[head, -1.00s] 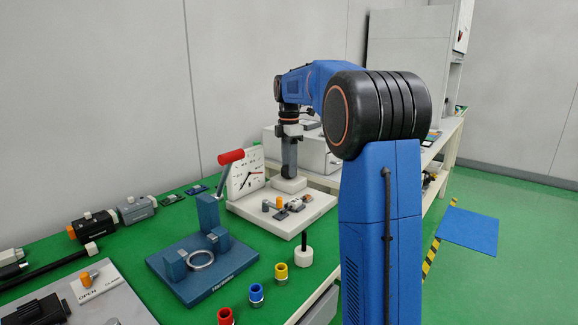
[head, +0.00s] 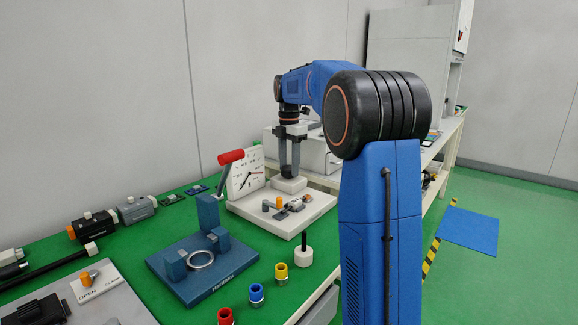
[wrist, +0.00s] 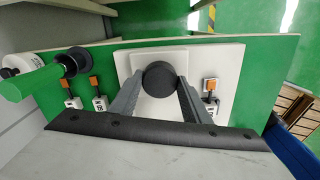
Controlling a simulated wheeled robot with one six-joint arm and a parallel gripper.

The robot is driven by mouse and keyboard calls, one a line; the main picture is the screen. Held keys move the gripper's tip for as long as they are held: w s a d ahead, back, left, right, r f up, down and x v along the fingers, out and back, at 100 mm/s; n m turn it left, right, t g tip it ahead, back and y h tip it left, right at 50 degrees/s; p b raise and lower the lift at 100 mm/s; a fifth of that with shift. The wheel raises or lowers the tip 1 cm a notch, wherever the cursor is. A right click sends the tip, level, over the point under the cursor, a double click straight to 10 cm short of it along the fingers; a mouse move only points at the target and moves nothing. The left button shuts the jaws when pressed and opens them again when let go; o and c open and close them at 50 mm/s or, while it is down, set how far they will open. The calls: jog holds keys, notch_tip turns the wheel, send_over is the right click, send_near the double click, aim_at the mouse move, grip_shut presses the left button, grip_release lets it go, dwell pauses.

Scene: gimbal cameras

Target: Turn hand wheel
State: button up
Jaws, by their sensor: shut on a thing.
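The hand wheel shows in the wrist view as a dark round knob (wrist: 160,77) on a square white base. In the head view, the white base (head: 289,185) stands at the back of the white board with the gauge; the knob itself is not clear there. My gripper (head: 289,172) points straight down over this base. In the wrist view, my gripper (wrist: 161,84) has one finger on each side of the knob, shut on it. The knob's lower part is hidden.
A gauge plate (head: 245,172) stands just left of my gripper, with small orange-topped fittings (head: 280,202) in front. A blue stand (head: 205,265) with a red-handled lever (head: 231,156) is nearer left. Coloured cylinders (head: 256,293) line the table's front edge.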

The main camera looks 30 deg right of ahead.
aim_at(289, 167)
jog(key=shift+r, duration=0.1)
jog(key=o, duration=1)
jog(key=shift+o, duration=0.2)
notch_tip(289, 167, up, 17)
jog(key=shift+r, duration=0.15)
